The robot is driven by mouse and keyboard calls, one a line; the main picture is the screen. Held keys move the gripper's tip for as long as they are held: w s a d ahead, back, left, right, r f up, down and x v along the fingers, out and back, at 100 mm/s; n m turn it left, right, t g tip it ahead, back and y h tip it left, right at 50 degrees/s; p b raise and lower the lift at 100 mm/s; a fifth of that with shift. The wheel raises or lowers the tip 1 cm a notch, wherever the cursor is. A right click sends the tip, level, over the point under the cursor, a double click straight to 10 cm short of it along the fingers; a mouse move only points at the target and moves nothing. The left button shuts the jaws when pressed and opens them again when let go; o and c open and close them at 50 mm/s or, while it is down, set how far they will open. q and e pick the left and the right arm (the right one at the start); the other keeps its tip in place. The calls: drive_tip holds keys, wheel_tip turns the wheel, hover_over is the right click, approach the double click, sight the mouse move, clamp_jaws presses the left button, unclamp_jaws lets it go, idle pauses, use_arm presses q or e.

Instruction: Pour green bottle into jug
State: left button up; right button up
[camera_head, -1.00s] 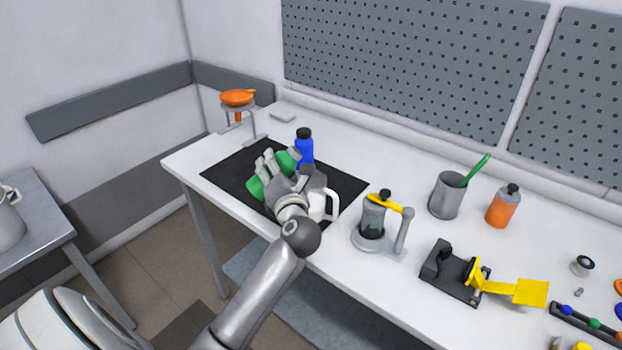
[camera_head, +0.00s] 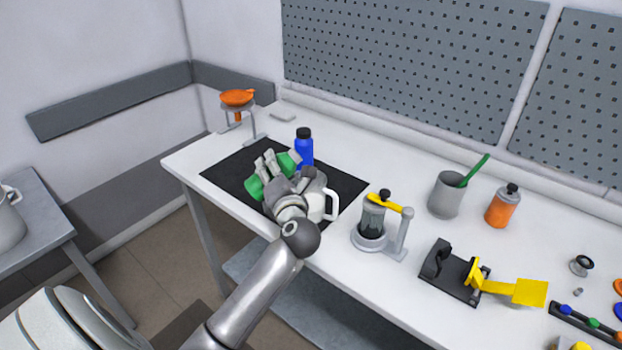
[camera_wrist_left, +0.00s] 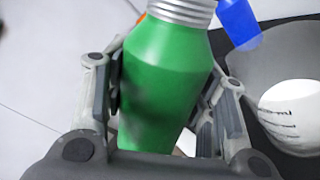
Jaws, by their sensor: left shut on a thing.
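My left gripper (camera_head: 271,163) is shut on the green bottle (camera_head: 254,188) above the black mat (camera_head: 350,187). In the left wrist view the fingers close on both sides of the green bottle (camera_wrist_left: 165,85); its ridged silver neck is at the top of the picture. In the head view the bottle looks tilted, and the gripper hides its middle. The jug (camera_head: 329,204), with a pale handle, stands on the mat to the right, partly hidden by my wrist. In the left wrist view the jug (camera_wrist_left: 290,65) is beside the bottle, with a white area inside. My right gripper is not in view.
A blue bottle (camera_head: 304,148) with a dark cap stands just behind the gripper. An orange funnel on a stand (camera_head: 238,98) is at the back left. A grey device with a yellow lever (camera_head: 372,222), a grey cup (camera_head: 445,196) and an orange bottle (camera_head: 503,208) stand to the right.

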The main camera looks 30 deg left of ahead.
use_arm(q)
drive_tip(key=shift+s+r, duration=0.1)
drive_tip(key=shift+r, duration=0.1)
drive_tip(key=shift+m, duration=0.3)
drive_tip(key=shift+r+p, duration=0.1)
drive_tip(key=shift+p, duration=0.25)
drive_tip(key=shift+a+r+m+p, duration=0.1)
drive_tip(key=shift+r+m+p, duration=0.2)
drive_tip(key=shift+m+p, duration=0.25)
idle(0.4)
drive_tip(key=shift+f+m+b, duration=0.35)
drive_tip(key=shift+f+m, duration=0.1)
drive_tip(key=shift+f, duration=0.1)
idle(0.3)
drive_tip(key=shift+s+f+m, duration=0.1)
drive_tip(key=shift+f+m, duration=0.3)
drive_tip(key=shift+f, duration=0.05)
idle(0.5)
drive_tip(key=shift+r, duration=0.2)
drive_tip(key=shift+r+p, duration=0.1)
drive_tip(key=shift+p, duration=0.35)
drive_tip(key=shift+w+d+r+m+g+p, duration=0.2)
drive_tip(key=shift+r+m+p, duration=0.25)
drive_tip(key=shift+p, duration=0.5)
drive_tip(key=shift+w+d+r+m+g+p, duration=0.1)
drive_tip(key=shift+w+r+m+p, duration=0.3)
drive_tip(key=shift+p, duration=0.55)
